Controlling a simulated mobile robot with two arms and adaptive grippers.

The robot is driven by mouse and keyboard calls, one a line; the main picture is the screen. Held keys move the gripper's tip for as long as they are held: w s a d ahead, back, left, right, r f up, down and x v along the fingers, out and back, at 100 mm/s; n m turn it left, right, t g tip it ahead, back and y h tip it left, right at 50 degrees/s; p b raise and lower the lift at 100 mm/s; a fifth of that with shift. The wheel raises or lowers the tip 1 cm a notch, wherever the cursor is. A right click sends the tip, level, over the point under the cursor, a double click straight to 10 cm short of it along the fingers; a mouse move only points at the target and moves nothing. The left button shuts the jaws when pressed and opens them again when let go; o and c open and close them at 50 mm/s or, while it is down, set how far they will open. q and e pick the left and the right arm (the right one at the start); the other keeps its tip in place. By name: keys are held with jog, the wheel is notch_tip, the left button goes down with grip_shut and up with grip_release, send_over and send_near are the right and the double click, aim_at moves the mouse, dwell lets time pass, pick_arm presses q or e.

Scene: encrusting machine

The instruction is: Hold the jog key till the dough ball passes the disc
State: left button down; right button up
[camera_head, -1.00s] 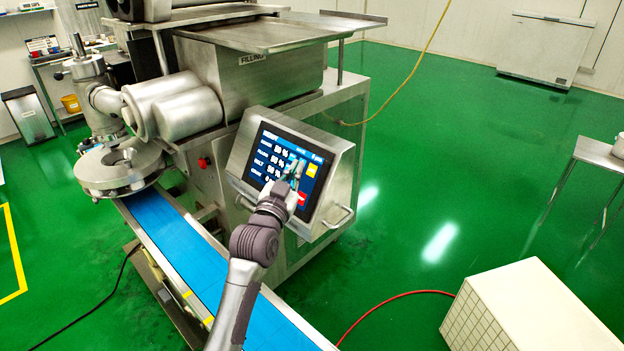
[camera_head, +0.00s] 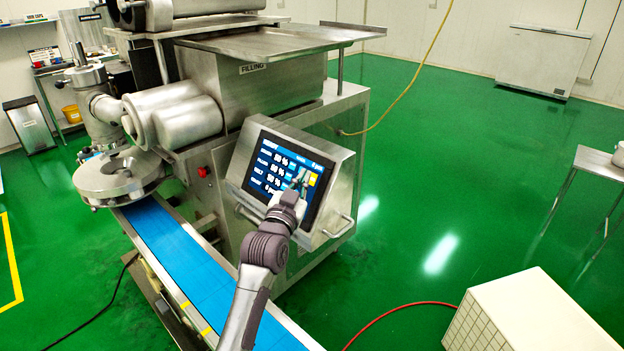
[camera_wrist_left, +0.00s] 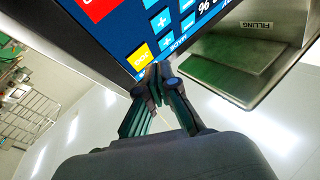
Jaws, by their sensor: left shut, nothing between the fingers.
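The tilted touch screen (camera_head: 268,172) shows rows of percent values. Its yellow key (camera_head: 313,179) is partly behind my left gripper (camera_head: 300,181). In the left wrist view the yellow key (camera_wrist_left: 141,56) lies just beside the tips of the left gripper (camera_wrist_left: 158,72), which are shut and empty. I cannot tell whether the tips touch the screen. The round steel disc (camera_head: 105,184) sits over the far end of the blue belt (camera_head: 178,248). No dough ball shows on the visible belt. My right gripper is out of view.
A steel handle (camera_head: 340,226) sticks out at the panel's lower right. A red button (camera_head: 203,171) is on the machine body. The steel hopper (camera_head: 265,95) is above the panel. A white box (camera_head: 545,315) stands at the lower right.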

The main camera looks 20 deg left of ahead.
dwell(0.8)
pick_arm(q)
jog(key=shift+w, duration=0.1)
jog(key=shift+w+d+f, duration=0.1)
jog(key=shift+w+f, duration=0.15)
jog(key=shift+w+d+f, duration=0.1)
jog(key=shift+w+f, duration=0.05)
jog(key=shift+w, duration=0.05)
dwell(4.2)
jog(key=shift+s+r+p, duration=0.3)
jog(key=shift+r+p, duration=0.05)
jog(key=shift+p, duration=0.1)
jog(key=shift+s+a, duration=0.2)
jog(key=shift+s, duration=0.1)
